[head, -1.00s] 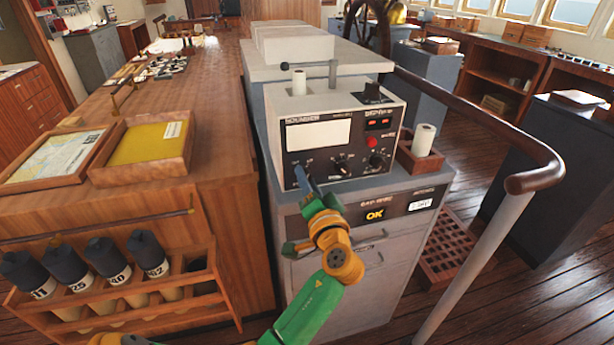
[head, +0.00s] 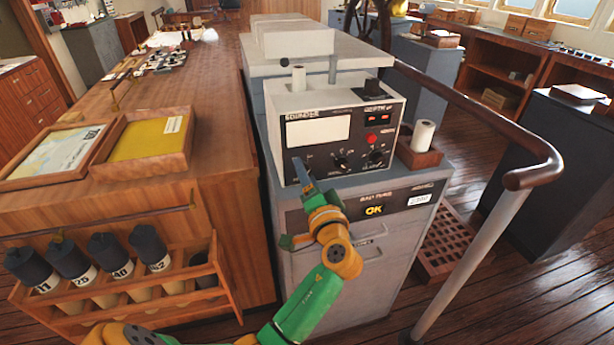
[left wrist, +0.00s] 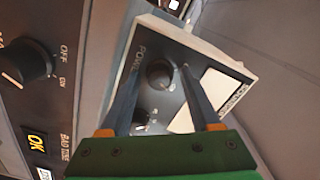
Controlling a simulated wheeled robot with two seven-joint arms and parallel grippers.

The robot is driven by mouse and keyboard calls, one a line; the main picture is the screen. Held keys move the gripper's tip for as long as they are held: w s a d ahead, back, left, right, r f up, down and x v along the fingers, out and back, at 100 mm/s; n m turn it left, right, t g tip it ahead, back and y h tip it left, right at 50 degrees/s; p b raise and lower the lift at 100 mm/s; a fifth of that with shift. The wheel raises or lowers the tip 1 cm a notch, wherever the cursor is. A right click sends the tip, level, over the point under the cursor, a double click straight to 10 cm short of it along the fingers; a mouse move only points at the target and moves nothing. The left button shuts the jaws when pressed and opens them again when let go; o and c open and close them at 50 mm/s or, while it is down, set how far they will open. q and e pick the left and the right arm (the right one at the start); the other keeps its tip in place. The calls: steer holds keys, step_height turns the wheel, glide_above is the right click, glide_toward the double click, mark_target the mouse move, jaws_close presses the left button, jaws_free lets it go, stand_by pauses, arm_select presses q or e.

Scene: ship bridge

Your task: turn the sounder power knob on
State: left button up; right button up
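The sounder (head: 335,168) is a grey box with a black front panel, a white screen, a red button and knobs, standing on a grey cabinet. Its power knob (left wrist: 160,73) is a dark round knob beside the POWER label, below the screen (left wrist: 214,96) on the panel; in the head view my gripper hides it. My left gripper (head: 299,166) reaches to the panel's lower left. In the left wrist view, its two fingers (left wrist: 160,72) are apart, one on each side of the power knob. Whether they touch it, and which way the knob points, I cannot tell. My right gripper is out of view.
Below the sounder, the cabinet front carries a lit OK sign (head: 374,210); the left wrist view shows a larger OFF/ON knob (left wrist: 25,62) near it. A wooden cup holder (head: 418,157) stands right of the sounder. A handrail (head: 535,178) runs further right, and a wooden table (head: 215,110) lies left.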

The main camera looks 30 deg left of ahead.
arm_select(q)
steer(key=v, duration=0.7)
stand_by(0.4)
